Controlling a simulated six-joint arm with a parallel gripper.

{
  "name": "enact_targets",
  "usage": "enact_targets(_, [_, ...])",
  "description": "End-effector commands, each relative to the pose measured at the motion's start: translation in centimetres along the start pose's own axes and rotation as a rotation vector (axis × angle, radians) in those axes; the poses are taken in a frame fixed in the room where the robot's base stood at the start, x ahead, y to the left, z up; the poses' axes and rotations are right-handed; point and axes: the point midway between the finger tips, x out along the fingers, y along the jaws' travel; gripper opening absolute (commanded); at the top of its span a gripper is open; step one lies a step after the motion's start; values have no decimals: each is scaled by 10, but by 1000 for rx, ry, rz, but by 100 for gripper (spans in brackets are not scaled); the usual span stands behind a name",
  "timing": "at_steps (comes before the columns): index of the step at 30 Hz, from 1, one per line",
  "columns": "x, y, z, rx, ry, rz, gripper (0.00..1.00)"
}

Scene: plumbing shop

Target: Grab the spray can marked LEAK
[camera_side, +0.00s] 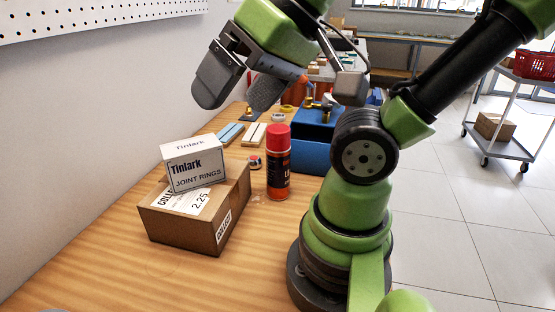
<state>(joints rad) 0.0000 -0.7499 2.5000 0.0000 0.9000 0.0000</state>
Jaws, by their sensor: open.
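A spray can (278,178) with a red cap and an orange and black body stands upright on the wooden bench. The part of its label that shows begins with "L"; the rest is turned out of view. It stands just right of a cardboard box. My gripper (231,99) is open and empty, above and to the left of the can, clear of it. Its two dark fingers point down and to the left.
The cardboard box (178,224) carries a white Tinlark joint rings box (195,166). A blue bin (312,156) stands behind the can. Small packets (230,133) and a small round tin (255,162) lie behind. Bare bench (215,285) is in front.

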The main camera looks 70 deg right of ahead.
Motion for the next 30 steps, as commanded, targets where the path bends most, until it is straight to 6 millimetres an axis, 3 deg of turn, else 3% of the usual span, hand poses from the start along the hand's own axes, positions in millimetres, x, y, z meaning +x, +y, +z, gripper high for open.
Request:
enact_targets(7, [1,1,-2,24,-2,7,89])
enact_targets(11, [6,11,-13,237,-13,72,89])
enact_targets(17, [22,58,-49,999,12,291,89])
enact_targets(21, [31,106,-66,1597,98,454,89])
enact_targets(27, [38,181,-68,2377,310,667,89])
enact_targets(30, [39,210,-63,2655,423,742,89])
